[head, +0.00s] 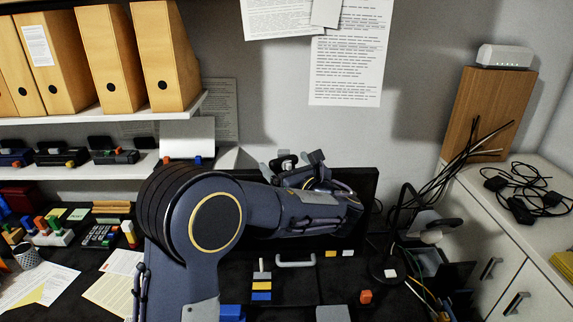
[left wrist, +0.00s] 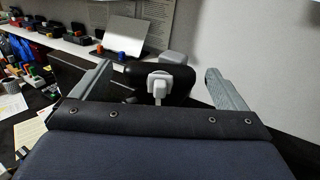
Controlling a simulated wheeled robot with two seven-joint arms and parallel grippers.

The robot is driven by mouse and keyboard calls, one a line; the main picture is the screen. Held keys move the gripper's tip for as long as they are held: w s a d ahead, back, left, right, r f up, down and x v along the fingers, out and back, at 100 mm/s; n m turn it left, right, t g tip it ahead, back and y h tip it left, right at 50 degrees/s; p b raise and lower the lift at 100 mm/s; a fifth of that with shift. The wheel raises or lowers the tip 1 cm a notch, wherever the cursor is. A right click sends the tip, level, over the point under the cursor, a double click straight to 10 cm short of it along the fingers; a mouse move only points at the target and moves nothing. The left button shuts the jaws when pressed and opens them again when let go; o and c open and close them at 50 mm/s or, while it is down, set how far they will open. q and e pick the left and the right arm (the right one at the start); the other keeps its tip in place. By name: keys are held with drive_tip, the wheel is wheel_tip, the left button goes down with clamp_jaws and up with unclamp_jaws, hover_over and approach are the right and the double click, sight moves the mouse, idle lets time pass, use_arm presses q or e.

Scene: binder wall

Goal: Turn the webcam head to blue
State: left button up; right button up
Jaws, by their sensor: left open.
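The webcam shows in the left wrist view as a dark rounded head (left wrist: 136,78) with a white bracket (left wrist: 160,82) in front. It lies between the spread fingers of my left gripper (left wrist: 158,72), with a gap on each side. In the head view my left gripper (head: 302,172) is at the top edge of the black monitor (head: 366,184), and my arm and wrist hide much of the webcam and screen. A blue piece (head: 197,160) and a red piece (head: 168,160) stand on the shelf at left; the blue one also shows in the left wrist view (left wrist: 122,55). My right gripper is not seen.
Binders (head: 107,60) fill the upper shelf. A white cabinet (head: 508,270) with a wooden board (head: 487,112) and cables (head: 523,190) stands at right. Coloured blocks (head: 262,285) lie on the dark desk below my arm.

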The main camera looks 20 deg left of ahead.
use_arm(q)
drive_tip(key=b+v, duration=0.1)
drive_tip(key=v, duration=0.6)
drive_tip(key=shift+s+d, duration=0.1)
